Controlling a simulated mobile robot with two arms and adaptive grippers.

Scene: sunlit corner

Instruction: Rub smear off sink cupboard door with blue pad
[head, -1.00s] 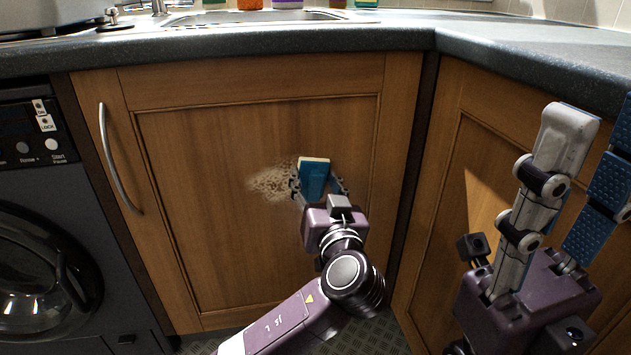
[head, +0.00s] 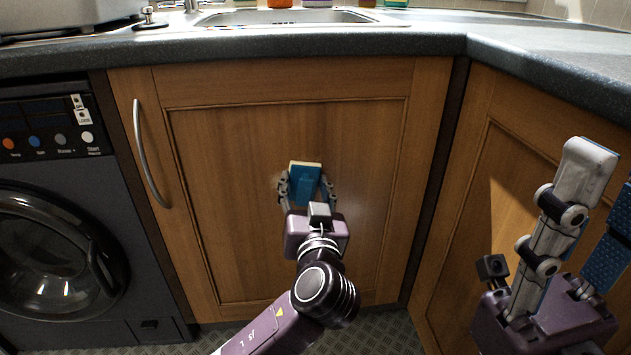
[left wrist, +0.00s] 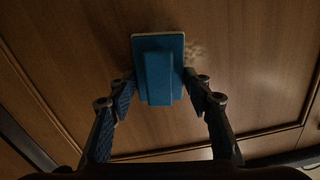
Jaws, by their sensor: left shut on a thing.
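The sink cupboard door (head: 230,240) is brown wood with a framed panel, and it is shut. My left gripper (head: 305,188) is shut on the blue pad (head: 305,178), which has a pale edge, at the middle of the door panel. The left wrist view shows the pad (left wrist: 158,75) between the two fingers, at the door; I cannot tell whether it touches. A faint speckled remnant of the smear (left wrist: 194,53) shows beside the pad in that view. In the head view I see no clear smear; the pad and gripper may hide some. My right gripper (head: 608,185) is open and empty at the right.
A curved metal handle (head: 147,155) is on the door's left side. A dark washing machine (head: 60,225) stands at the left. The grey worktop (head: 300,46) with the sink (head: 285,17) overhangs the door. Another wooden door (head: 465,220) angles in at the right, near my right gripper.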

